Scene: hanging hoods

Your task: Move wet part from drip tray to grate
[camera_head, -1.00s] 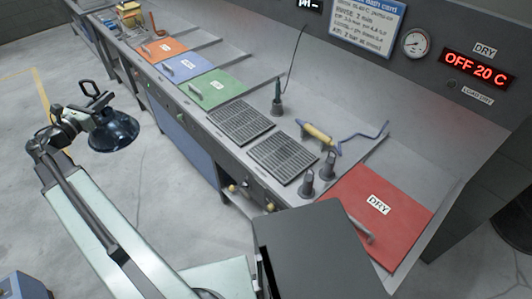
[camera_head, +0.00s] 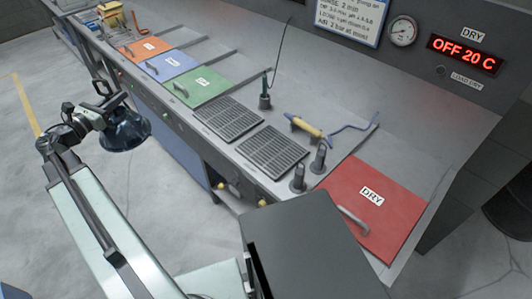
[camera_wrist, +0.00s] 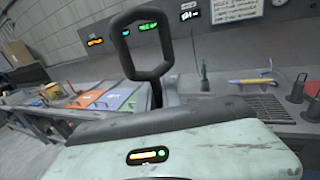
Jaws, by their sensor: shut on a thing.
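My gripper (camera_head: 98,116) is out over the open floor at the left of the head view, well apart from the bench. It is shut on a dark blue, glossy, dome-shaped part (camera_head: 126,132), which hangs clear of everything. A black loop (camera_head: 102,88) stands above the part; a black loop also shows in the wrist view (camera_wrist: 146,45). The fingertips are hard to make out. Two dark slatted grates (camera_head: 229,119) and (camera_head: 272,151) lie bare on the bench top. I cannot tell which thing is the drip tray.
The grey bench (camera_head: 330,95) carries orange (camera_head: 143,49), blue (camera_head: 170,65), green (camera_head: 203,86) and red DRY (camera_head: 372,208) lids. The floor at left is free.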

